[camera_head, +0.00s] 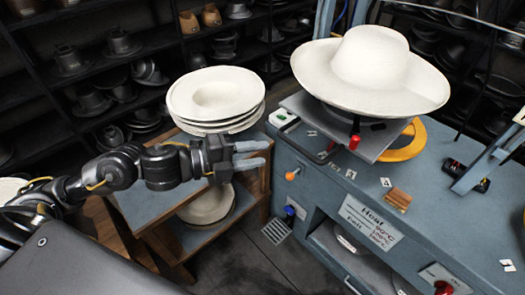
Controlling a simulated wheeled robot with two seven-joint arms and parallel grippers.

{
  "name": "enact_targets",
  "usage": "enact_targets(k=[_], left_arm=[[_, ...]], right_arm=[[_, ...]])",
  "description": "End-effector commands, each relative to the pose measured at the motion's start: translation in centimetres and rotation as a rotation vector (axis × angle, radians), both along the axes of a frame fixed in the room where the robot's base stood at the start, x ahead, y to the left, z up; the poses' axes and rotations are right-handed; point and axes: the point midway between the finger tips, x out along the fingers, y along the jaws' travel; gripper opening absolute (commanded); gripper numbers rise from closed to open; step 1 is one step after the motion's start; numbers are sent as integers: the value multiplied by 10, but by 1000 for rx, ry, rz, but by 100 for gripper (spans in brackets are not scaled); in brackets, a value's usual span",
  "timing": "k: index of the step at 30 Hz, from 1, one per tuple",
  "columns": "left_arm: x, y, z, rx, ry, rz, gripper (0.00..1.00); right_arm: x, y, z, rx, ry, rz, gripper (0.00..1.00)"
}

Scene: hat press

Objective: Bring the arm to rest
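My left arm comes in from the left edge and is held out over the wooden side stand. My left gripper (262,154) points right, with its two pale fingers apart and nothing between them. It is in front of a stack of white hat blanks (214,97) and clear of the press. A wide-brimmed white hat (370,70) sits on the press (330,140) at upper right, apart from the gripper. My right gripper is not in view.
The stand (146,207) has another white hat (207,204) on its lower shelf. The blue press bench has an orange knob (291,174), a blue knob (290,210) and a "Heat" label (371,222). Dark shelves of hats (90,100) line the back. Grey floor shows between.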

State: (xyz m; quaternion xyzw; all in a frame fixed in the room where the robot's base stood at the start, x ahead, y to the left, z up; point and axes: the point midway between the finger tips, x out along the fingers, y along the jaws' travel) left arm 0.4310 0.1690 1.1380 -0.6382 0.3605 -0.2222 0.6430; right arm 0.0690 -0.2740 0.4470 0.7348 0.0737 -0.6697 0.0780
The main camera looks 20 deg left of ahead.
Motion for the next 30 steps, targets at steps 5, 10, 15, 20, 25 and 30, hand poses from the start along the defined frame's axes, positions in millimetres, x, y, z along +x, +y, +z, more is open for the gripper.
enact_targets(k=[5,10,15,20,25,30], left_arm=[[0,0,0,1,-1,1,34],[0,0,0,1,-1,0,34],[5,2,-4,-9,11,12,34],[47,20,-43,-94,129,132,34],[106,67,-148,-257,370,386,34],[116,113,-279,-387,609,644,34]], right_arm=[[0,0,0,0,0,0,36],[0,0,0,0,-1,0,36],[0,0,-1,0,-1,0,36],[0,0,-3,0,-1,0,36],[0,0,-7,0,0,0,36],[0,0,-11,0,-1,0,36]])
